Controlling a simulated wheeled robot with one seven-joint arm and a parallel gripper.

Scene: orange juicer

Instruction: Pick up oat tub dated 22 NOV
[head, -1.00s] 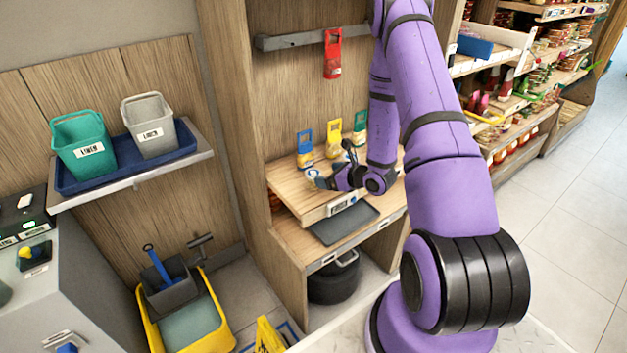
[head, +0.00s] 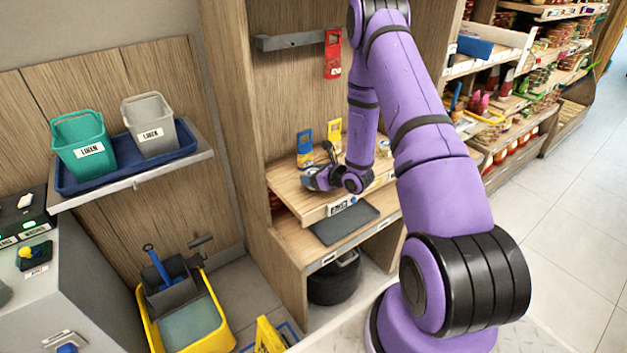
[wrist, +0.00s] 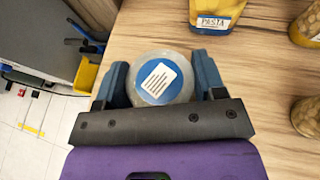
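A round, clear tub (wrist: 160,78) with a blue lid or top and a white printed label sits between my gripper's fingers in the wrist view. The label print is too small to read, so I cannot confirm contents or date. My gripper (wrist: 163,75) has one blue finger on each side of the tub, very close to it. I cannot tell whether the fingers press on it. In the head view my gripper (head: 312,181) is low at the left front of the wooden shelf (head: 312,208), and the tub is hidden behind it.
A pack labelled PASTA (wrist: 215,17) stands behind the tub, with jars (wrist: 306,117) to the right. In the head view a blue-topped container (head: 305,147) and a yellow one (head: 334,135) stand at the back. A dark mat (head: 345,222) lies on the lower shelf.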

